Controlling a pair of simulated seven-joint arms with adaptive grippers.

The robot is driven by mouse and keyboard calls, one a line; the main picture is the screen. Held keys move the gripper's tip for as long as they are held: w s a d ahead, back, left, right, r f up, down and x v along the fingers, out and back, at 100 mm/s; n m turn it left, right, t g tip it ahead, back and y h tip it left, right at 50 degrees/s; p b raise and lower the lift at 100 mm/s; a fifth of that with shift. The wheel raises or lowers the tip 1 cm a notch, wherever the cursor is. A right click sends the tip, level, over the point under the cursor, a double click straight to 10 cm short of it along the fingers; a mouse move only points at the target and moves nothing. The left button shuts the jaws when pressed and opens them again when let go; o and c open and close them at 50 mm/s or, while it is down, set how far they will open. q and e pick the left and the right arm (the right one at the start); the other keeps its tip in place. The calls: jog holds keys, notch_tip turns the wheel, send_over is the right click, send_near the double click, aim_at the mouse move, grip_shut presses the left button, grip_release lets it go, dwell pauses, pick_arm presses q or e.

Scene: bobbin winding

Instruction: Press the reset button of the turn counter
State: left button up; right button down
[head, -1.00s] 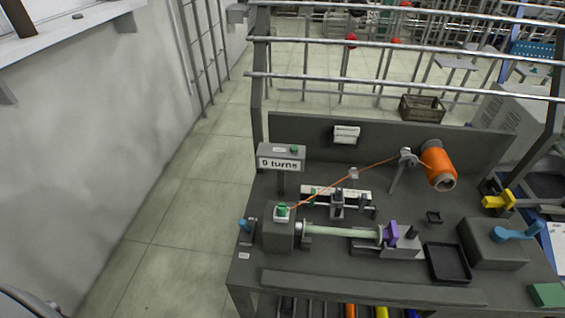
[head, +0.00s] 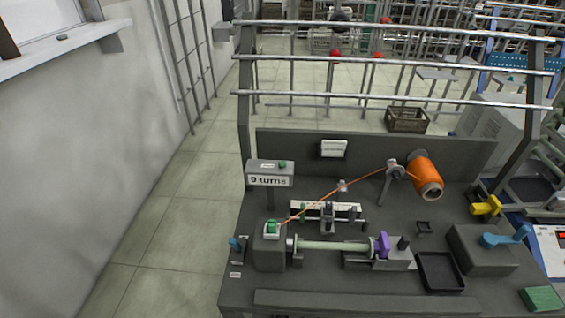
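The turn counter (head: 257,167) is a grey box on a post at the back left of the dark bench. Its white display (head: 270,181) shows a digit, blurred but probably 0 or 9, and "turns". A small green button (head: 282,164) sits on top of the box, on its right side, with a small pale label beside it. Nothing touches it. Neither of my grippers is in view.
A winder block (head: 269,252) with another green button (head: 272,227) stands in front of the counter. An orange spool (head: 426,177) feeds thread leftward. A black tray (head: 440,272) and a yellow part (head: 486,206) are at right. Metal rails (head: 390,64) run behind the bench.

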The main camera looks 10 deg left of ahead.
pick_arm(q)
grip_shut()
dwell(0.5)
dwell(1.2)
